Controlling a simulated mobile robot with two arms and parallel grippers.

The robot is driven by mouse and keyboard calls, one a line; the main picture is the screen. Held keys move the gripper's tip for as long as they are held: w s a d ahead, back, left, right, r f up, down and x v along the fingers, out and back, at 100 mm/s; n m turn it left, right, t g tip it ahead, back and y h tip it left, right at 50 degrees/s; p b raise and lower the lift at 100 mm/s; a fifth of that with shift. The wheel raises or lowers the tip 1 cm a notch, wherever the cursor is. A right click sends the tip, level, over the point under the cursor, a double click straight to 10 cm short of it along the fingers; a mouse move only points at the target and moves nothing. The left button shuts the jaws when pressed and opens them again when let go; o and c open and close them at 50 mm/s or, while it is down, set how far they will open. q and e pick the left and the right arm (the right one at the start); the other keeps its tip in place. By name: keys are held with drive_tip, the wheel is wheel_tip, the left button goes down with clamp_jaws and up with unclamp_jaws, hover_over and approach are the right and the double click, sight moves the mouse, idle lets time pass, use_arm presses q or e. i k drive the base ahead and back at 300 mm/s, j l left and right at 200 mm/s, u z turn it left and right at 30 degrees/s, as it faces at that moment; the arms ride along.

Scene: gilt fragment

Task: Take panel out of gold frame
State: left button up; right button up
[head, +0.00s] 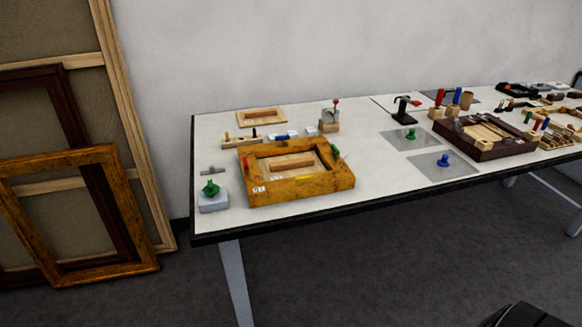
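The gold frame (318,184) lies flat at the left end of the white table, near its front edge. A light panel (278,175) sits inside its opening, with a raised wooden bar (293,162) across the middle. A red piece (246,166) stands at the frame's left side and a green piece (336,152) at its right side. A small white label (259,189) is on the front left corner. Neither of my grippers is in view.
Large frames (140,225) lean at the left wall.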

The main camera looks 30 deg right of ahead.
sight(275, 169)
drive_tip(key=z, duration=0.25)
drive_tip(key=i+j+z, duration=0.2)
drive_tip(key=z, duration=0.15)
drive_tip(key=i+j+z, duration=0.15)
drive_tip(key=z, duration=0.2)
drive_tip(key=i+j+z, duration=0.1)
drive_tip(key=j+z, duration=0.3)
drive_tip(key=l, duration=0.1)
